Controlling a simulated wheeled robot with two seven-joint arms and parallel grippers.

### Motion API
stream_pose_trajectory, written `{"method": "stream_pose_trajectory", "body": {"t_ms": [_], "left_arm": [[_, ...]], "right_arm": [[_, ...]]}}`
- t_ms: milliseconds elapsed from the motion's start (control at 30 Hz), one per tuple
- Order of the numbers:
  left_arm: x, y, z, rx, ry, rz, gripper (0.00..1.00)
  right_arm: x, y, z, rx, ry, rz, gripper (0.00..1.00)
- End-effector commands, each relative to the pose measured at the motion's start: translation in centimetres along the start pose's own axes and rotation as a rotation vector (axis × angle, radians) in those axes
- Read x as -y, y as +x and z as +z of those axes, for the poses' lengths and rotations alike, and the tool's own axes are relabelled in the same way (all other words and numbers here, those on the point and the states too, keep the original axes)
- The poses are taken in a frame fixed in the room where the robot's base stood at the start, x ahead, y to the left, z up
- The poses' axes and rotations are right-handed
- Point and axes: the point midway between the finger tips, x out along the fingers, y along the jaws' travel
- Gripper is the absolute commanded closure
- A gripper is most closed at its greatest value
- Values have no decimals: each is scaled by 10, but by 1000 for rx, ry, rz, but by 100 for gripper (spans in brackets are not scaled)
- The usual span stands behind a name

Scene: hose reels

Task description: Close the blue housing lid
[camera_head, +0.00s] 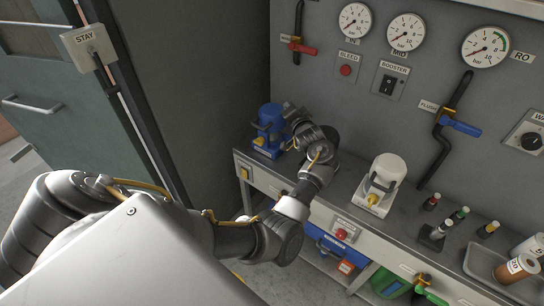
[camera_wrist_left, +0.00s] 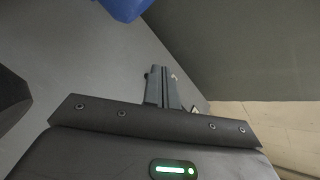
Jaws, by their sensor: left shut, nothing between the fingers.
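The blue housing (camera_head: 268,138) stands on the left end of the grey bench, with a small yellow part on its front. My left arm reaches across from the left, and my left gripper (camera_head: 289,143) is close beside the housing on its right. The gripper's dark hand partly hides that side, and I cannot tell how far the lid is open. In the left wrist view my left gripper (camera_wrist_left: 168,82) is shut with nothing between its fingers. A blue part (camera_wrist_left: 124,8) shows at the top edge there, apart from the fingers. My right gripper is not in view.
A white housing (camera_head: 388,170) with a yellow fitting stands on the bench to the right. Behind are gauges (camera_head: 405,32), a red-handled valve (camera_head: 300,46) and a blue-handled valve (camera_head: 460,127). Small bottles (camera_head: 462,213) and a tray (camera_head: 480,262) are at right.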

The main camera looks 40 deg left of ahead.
Motion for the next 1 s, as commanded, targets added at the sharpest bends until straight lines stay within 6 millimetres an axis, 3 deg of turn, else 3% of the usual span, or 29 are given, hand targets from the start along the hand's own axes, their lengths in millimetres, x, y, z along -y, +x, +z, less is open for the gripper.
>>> {"method": "stream_pose_trajectory", "body": {"t_ms": [100, 367, 700, 1000], "left_arm": [[-13, -4, 23, -31, -61, 79, 100], [-42, -29, 61, -84, -173, 282, 100], [-69, -79, 106, -85, -246, 533, 100], [-82, -129, 144, -39, -262, 720, 100]], "right_arm": [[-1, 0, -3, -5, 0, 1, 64], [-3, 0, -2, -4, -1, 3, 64], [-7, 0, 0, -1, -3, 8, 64], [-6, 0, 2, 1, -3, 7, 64]]}}
